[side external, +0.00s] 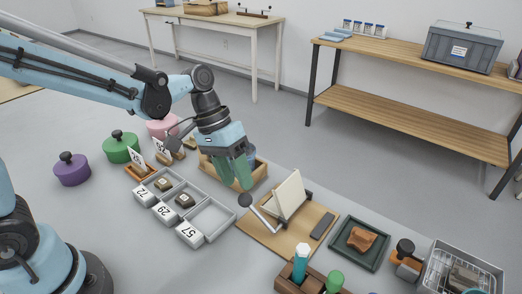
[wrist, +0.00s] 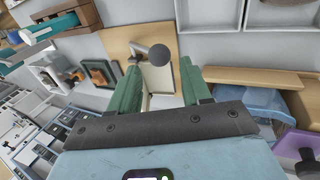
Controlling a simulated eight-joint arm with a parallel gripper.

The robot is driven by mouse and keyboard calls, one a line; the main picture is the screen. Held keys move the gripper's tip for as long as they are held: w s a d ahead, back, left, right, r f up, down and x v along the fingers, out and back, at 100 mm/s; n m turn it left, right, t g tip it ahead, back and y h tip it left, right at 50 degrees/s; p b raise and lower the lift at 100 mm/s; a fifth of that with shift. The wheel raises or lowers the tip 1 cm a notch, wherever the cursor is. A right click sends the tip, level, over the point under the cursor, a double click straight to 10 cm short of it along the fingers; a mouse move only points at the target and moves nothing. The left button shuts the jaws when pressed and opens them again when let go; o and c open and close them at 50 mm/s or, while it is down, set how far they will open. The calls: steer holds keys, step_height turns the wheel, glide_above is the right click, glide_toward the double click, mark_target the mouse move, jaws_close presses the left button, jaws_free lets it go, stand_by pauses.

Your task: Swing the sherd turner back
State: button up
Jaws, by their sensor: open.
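The sherd turner stands on a wooden board (side external: 262,234) in the middle of the table. Its pale panel (side external: 291,195) is tilted up steeply, and a metal lever with a dark round knob (side external: 245,199) sticks out to its left. My gripper (side external: 242,186) points down just above the knob, its green fingers apart. In the wrist view the knob (wrist: 159,55) shows between the two fingers (wrist: 161,72), and part of the panel (wrist: 158,86) lies below it. Whether a finger touches the knob cannot be told. A brown sherd (side external: 361,239) lies in a dark green tray (side external: 345,254) to the right.
Grey compartments numbered 72, 29 and 57 (side external: 212,216) stand left of the board; two hold dark pieces. A wooden box (side external: 262,175) is behind my gripper. A wire basket (side external: 480,262) and a wooden holder (side external: 287,286) stand at the front right.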

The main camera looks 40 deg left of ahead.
mark_target(243, 194)
steer(key=shift+x, duration=3.05)
steer(key=shift+d+r+y, duration=0.7)
steer(key=shift+d+r, duration=0.4)
steer(key=shift+r, duration=0.1)
steer(key=shift+d+r+y, duration=0.5)
steer(key=shift+d, duration=0.25)
steer(key=shift+d+r+y, duration=0.2)
steer(key=shift+d+y, duration=0.1)
steer(key=shift+d, duration=0.35)
steer(key=shift+d+r+y, duration=0.25)
steer(key=shift+d+y, duration=0.05)
steer(key=shift+d, duration=0.3)
steer(key=shift+d+r+y, duration=0.1)
steer(key=shift+d+y, duration=0.4)
steer(key=shift+d, duration=0.4)
steer(key=shift+d+f+y, duration=0.2)
steer(key=shift+d+y, duration=0.5)
steer(key=shift+d, duration=0.65)
steer(key=shift+d+f+y, duration=0.35)
steer(key=shift+d+y, duration=0.05)
steer(key=shift+d, duration=0.4)
steer(key=shift+d+f+y, duration=0.45)
steer(key=shift+d+y, duration=0.05)
steer(key=shift+d, duration=0.25)
steer(key=shift+d+f+y, duration=0.7)
steer(key=shift+d+f, duration=0.25)
steer(key=shift+f, duration=0.05)
steer(key=shift+v, duration=2.65)
